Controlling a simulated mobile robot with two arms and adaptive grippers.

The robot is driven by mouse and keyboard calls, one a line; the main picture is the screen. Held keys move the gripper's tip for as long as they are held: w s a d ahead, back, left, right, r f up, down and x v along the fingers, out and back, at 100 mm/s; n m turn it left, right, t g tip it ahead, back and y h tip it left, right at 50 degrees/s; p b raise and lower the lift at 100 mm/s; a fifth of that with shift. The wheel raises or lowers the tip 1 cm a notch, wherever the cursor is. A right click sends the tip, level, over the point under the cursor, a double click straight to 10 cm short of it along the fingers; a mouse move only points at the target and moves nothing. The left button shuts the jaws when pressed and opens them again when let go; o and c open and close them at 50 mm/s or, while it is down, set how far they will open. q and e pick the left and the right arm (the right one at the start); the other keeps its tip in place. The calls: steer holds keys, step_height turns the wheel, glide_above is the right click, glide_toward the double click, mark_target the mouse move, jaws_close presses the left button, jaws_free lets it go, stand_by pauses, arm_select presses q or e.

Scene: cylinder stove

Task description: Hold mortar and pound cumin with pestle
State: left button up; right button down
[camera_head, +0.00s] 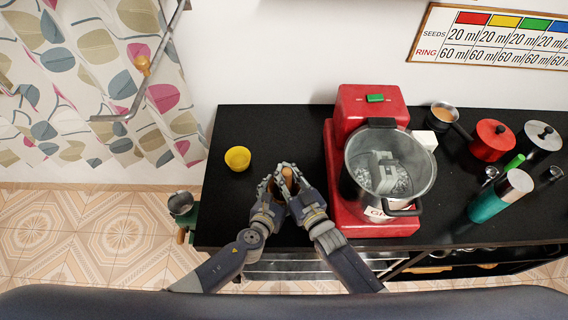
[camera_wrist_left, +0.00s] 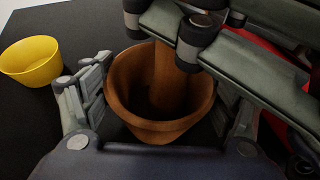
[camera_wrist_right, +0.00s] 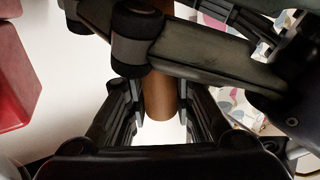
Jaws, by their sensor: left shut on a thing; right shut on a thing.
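The brown mortar (camera_wrist_left: 140,80) stands upright on the black counter. My left gripper (camera_wrist_left: 160,105) has its fingers on both sides of the mortar and is shut on it; it also shows in the head view (camera_head: 268,188). The brown wooden pestle (camera_wrist_right: 158,98) is upright between the fingers of my right gripper (camera_wrist_right: 160,105), which is shut on it. In the left wrist view the pestle (camera_wrist_left: 175,65) reaches down into the mortar. My right gripper (camera_head: 291,184) is directly above the mortar in the head view and hides much of it. No cumin can be made out in the dark mortar.
A yellow bowl (camera_head: 238,158) sits on the counter left of the grippers. Red and silver pots and a teal flask (camera_head: 490,203) are further right.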

step_height(320, 180, up, 9)
steer(key=shift+w+a+r, duration=0.15)
steer(key=shift+w+a, duration=0.05)
steer(key=shift+a, duration=0.2)
steer(key=shift+s+d, duration=0.1)
steer(key=shift+d, duration=0.1)
step_height(320, 180, down, 11)
steer(key=shift+r, duration=0.1)
steer(key=shift+s+f, duration=0.15)
steer(key=shift+f, duration=0.1)
steer(key=r, duration=0.9)
steer(key=shift+s+a+r, duration=0.15)
steer(key=shift+s+r, duration=0.15)
steer(key=shift+w, duration=0.15)
